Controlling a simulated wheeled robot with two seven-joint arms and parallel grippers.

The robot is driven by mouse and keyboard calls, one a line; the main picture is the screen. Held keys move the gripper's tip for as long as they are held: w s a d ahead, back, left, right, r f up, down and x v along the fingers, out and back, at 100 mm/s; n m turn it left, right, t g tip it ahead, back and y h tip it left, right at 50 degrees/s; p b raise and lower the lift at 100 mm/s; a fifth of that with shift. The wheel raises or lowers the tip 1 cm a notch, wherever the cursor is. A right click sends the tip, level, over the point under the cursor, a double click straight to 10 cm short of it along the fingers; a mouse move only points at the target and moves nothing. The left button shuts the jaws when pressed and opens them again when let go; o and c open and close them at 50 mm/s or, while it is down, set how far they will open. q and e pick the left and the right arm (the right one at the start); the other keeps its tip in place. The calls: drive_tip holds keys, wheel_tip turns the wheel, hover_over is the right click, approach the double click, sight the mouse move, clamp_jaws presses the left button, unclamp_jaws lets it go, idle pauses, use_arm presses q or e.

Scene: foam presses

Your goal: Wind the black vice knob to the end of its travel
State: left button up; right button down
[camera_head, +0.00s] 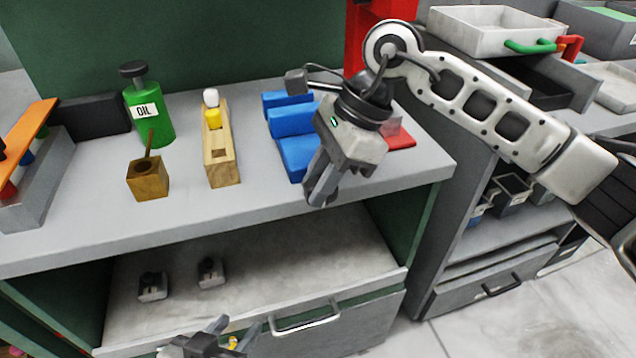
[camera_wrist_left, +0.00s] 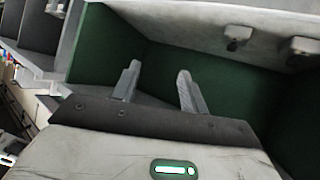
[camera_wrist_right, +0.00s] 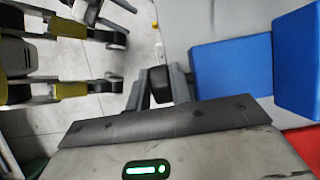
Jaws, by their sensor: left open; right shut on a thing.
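The blue vice (camera_head: 293,133) stands on the grey bench. Its blue blocks also show in the right wrist view (camera_wrist_right: 232,70). My right gripper (camera_head: 322,190) reaches down at the vice's front right, by the bench's front edge. In the right wrist view, its fingers (camera_wrist_right: 160,88) are shut on the black knob (camera_wrist_right: 161,80), one on each side. In the head view the gripper hides the knob, and I cannot tell how far it is wound. My left gripper (camera_head: 232,335) is low in front of the bench. Its fingers (camera_wrist_left: 158,85) are apart and empty.
A wooden block (camera_head: 220,160) with white and yellow pieces, a small wooden pot (camera_head: 147,180) and a green oil bottle (camera_head: 148,110) stand left of the vice. A red piece (camera_head: 400,138) lies right of it. A drawer with a handle (camera_head: 304,318) is below.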

drive_tip(key=shift+w+d+f+g+y+b, duration=0.1)
drive_tip(key=shift+d+f+g+y+b, duration=0.15)
drive_tip(key=shift+y+b, duration=0.55)
drive_tip(key=shift+f+b, duration=0.1)
drive_tip(key=shift+b, duration=0.65)
drive_tip(key=y+b, duration=0.1)
drive_tip(key=b, duration=0.1)
drive_tip(key=g+y+b, duration=0.1)
drive_tip(key=y+b, duration=0.1)
drive_tip(key=shift+w+d+y, duration=0.1)
drive_tip(key=shift+d+y, duration=0.2)
use_arm(q)
wheel_tip(320, 180, down, 12)
drive_tip(key=d+g+b, duration=0.1)
drive_tip(key=d+g, duration=0.1)
drive_tip(key=shift+w+d+r+m+h, duration=0.25)
drive_tip(key=shift+w+d+m+h, duration=0.05)
drive_tip(key=shift+w+d+h, duration=0.1)
use_arm(e)
drive_tip(key=shift+r+g+y, duration=0.25)
drive_tip(key=shift+r+y, duration=0.05)
drive_tip(key=c, duration=1.5)
unclamp_jaws()
drive_tip(key=shift+d, duration=0.1)
